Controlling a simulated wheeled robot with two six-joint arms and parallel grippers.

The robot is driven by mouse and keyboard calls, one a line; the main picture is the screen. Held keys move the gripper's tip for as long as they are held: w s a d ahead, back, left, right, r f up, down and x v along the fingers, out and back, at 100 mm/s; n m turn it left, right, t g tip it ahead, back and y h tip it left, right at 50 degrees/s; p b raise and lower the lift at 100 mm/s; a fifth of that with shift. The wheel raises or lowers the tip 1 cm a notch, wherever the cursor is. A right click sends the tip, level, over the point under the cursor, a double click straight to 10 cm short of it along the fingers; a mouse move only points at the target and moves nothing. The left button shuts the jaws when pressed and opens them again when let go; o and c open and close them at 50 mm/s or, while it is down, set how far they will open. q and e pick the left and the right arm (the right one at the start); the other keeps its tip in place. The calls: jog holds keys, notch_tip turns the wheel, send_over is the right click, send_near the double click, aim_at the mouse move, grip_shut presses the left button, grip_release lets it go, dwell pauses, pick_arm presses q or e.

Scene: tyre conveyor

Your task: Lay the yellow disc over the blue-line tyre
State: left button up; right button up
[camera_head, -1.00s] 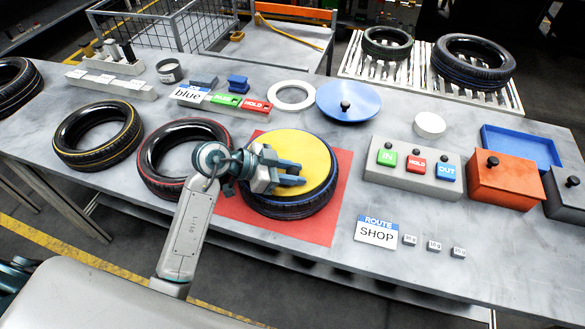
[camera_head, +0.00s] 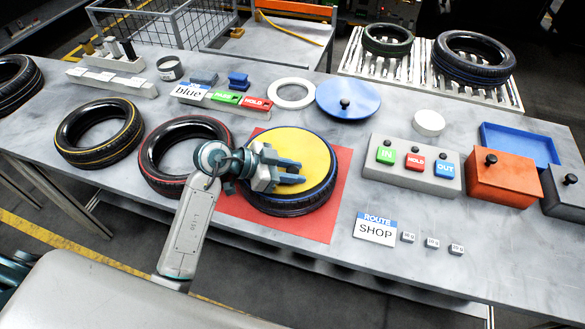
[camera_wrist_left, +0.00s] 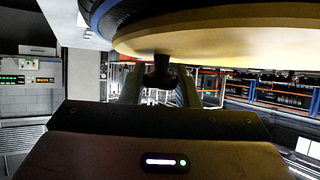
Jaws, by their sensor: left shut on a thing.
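The yellow disc (camera_head: 305,148) lies flat over the blue-line tyre (camera_head: 290,208), which rests on a red square mat (camera_head: 335,205). The tyre's blue line shows around the disc's far and right edge. My left gripper (camera_head: 298,173) is above the disc, shut on its dark knob; the wrist view shows the knob (camera_wrist_left: 162,72) between the fingers, with the disc (camera_wrist_left: 225,42) close against the tyre (camera_wrist_left: 105,12). I cannot tell whether the disc bears fully on the tyre.
A red-line tyre (camera_head: 160,187) lies just left of the mat, partly behind my arm, and a yellow-line tyre (camera_head: 70,150) further left. A blue disc (camera_head: 360,92) and white ring (camera_head: 306,101) lie behind. A button box (camera_head: 400,183) stands to the right.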

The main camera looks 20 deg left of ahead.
dwell(0.4)
pick_arm(q)
jog(key=o, duration=1.1)
jog(key=shift+o, duration=0.2)
jog(key=shift+r, duration=0.1)
